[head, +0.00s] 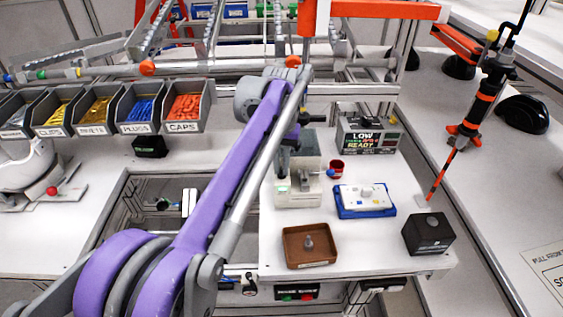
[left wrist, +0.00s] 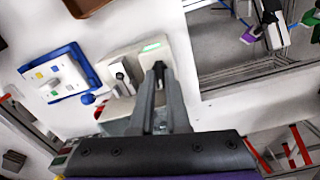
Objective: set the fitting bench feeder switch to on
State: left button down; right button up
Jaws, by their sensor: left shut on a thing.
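The fitting bench feeder (head: 310,190) is a pale grey box on the white bench, right of my purple left arm. It also shows in the left wrist view (left wrist: 180,45), with a lit green strip (left wrist: 152,47) on its face. My left gripper (head: 283,174) is at the feeder. In the left wrist view its fingers (left wrist: 158,70) are closed together on a small dark switch lever beside the green strip, and they hide most of it. A second dark lever (left wrist: 120,76) stands in a slot next to it. My right gripper is not in view.
A brown tray (head: 309,246) and a black box (head: 428,233) are nearer. Labelled bins (head: 181,113) line the left.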

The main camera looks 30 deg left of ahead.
aim_at(282, 171)
pick_arm(q)
jog(key=shift+n, duration=1.2)
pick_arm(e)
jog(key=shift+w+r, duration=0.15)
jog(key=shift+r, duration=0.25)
pick_arm(q)
jog(key=c, duration=0.9)
grip_release()
jog(key=shift+r, duration=0.15)
notch_tip(282, 171, up, 11)
jog(key=p, duration=0.1)
jog(key=shift+f+p, duration=0.2)
jog(key=shift+p, duration=0.2)
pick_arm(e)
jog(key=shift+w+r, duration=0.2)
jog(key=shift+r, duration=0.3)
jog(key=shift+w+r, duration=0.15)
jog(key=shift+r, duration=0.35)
